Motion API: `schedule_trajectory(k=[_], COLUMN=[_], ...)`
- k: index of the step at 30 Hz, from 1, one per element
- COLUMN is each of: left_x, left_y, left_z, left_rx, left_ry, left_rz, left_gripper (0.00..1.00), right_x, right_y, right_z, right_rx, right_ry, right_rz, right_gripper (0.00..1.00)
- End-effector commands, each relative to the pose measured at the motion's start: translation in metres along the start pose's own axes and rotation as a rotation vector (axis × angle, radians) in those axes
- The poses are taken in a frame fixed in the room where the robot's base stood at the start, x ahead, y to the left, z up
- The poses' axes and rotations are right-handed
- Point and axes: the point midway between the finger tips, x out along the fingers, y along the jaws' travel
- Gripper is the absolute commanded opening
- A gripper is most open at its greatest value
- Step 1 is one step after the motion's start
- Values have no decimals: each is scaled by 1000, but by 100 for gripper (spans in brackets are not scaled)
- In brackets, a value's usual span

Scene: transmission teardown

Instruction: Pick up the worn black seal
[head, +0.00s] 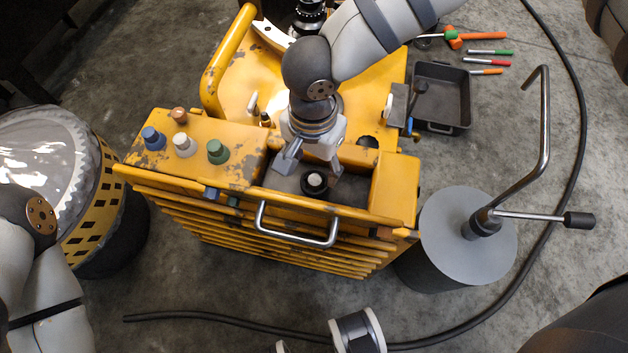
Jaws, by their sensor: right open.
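The black seal (315,190) looks like a dark ring around a short, pale-topped post. It sits in the grey recess at the front of the yellow machine (390,195). My right gripper (312,166) points down over this recess from above. Its two fingers are apart, one to the left and one to the right of the ring, and nothing shows held between them. Whether a finger touches the ring, I cannot tell.
Blue (153,138), white (184,146) and green (217,152) knobs stand left of the recess. A metal handle (298,238) crosses the front. A black tray (462,97) and coloured tools lie behind right. A grey drum (450,245) with a crank stands right.

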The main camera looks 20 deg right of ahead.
Motion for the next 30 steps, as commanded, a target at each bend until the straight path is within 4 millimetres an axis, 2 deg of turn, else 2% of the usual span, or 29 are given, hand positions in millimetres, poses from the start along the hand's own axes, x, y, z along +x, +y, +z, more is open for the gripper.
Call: schedule_trajectory(k=[3,8,15,19,27,30], left_x=[8,12,11,11,11,8], left_y=[0,0,0,0,0,0], left_z=[-1,-2,-2,-2,-2,-1], left_rx=[0,0,0,0,0,0], left_ry=[-10,-15,-14,-14,-14,-10], left_rz=[0,0,0,0,0,0], left_gripper=[30,30,30,30,30,30], right_x=[28,48,48,48,48,37], right_y=[4,3,2,2,2,2], right_z=[3,3,2,2,2,2], right_rx=[0,-1,-2,-1,-1,0], right_ry=[-2,0,2,2,2,3], right_rz=[7,2,0,0,0,-2], right_gripper=[55,55,53,24,23,23])
